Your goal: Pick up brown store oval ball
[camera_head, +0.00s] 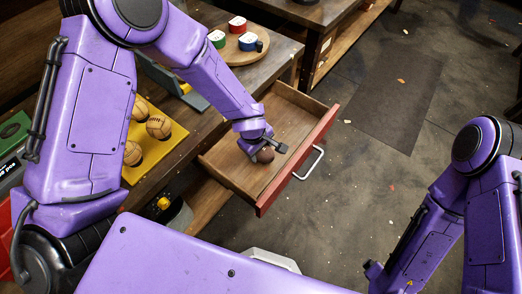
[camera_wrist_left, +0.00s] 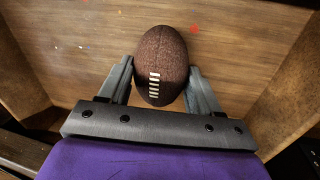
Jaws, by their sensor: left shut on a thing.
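The brown oval ball (camera_wrist_left: 161,62), with white laces, shows in the left wrist view between the two fingers of my left gripper (camera_wrist_left: 160,85). The fingers are shut on its sides. In the head view the ball (camera_head: 265,156) shows as a small dark brown shape beside my left gripper (camera_head: 268,148), inside the open drawer (camera_head: 222,160). The wooden drawer floor lies right behind the ball; I cannot tell whether the ball touches it.
The drawer has a red front (camera_head: 298,160) with a pale handle (camera_head: 313,163). A yellow tray (camera_head: 172,143) with several tan balls stands on the workbench at left. A round wooden board (camera_head: 238,53) holds colored rolls. The floor (camera_head: 365,190) at right is largely clear.

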